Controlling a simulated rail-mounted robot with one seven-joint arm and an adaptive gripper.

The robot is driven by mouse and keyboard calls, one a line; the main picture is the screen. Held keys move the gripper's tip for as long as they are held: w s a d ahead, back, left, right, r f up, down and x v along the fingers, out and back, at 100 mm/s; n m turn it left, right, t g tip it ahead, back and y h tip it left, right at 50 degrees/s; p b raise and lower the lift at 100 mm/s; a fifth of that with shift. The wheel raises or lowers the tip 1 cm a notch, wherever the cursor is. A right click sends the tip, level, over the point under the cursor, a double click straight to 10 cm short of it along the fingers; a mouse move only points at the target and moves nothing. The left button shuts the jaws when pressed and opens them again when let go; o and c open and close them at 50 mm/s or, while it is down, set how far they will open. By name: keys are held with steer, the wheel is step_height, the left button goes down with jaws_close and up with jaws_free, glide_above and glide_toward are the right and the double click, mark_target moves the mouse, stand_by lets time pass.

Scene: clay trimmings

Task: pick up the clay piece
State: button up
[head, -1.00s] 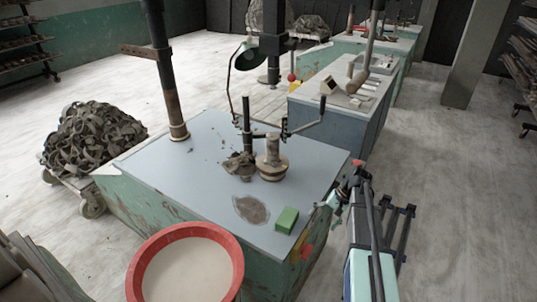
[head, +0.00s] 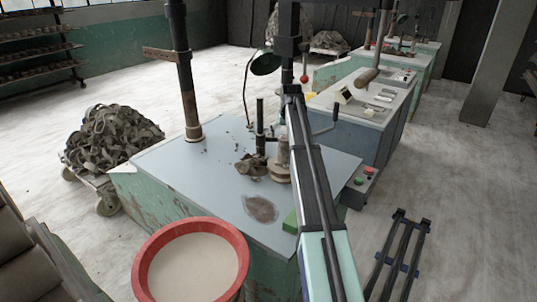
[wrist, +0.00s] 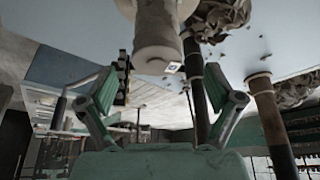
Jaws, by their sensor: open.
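In the wrist view similar ragged clay (wrist: 222,16) shows at the upper right, beyond the right finger. My gripper (wrist: 165,74) is open and empty in the wrist view, its two green fingers spread. A pale cylinder (wrist: 157,38) stands beyond the gap between them. In the head view my arm crosses the table's right side, and I cannot make out the gripper there.
A dark upright post (head: 260,125) stands beside the clay. A thick rusty column (head: 187,85) rises at the table's back left. A red-rimmed bucket (head: 142,262) stands in front. The table's left part is mostly clear.

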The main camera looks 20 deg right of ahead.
mark_target(284, 143)
steer(key=shift+p+x, duration=0.3)
steer(key=shift+x, duration=0.7)
steer(key=shift+d+p+x, duration=0.2)
steer(key=shift+p+x, duration=0.75)
steer(key=shift+x, duration=1.55)
steer(key=c, duration=1.5)
jaws_close()
steer(key=shift+r, duration=0.15)
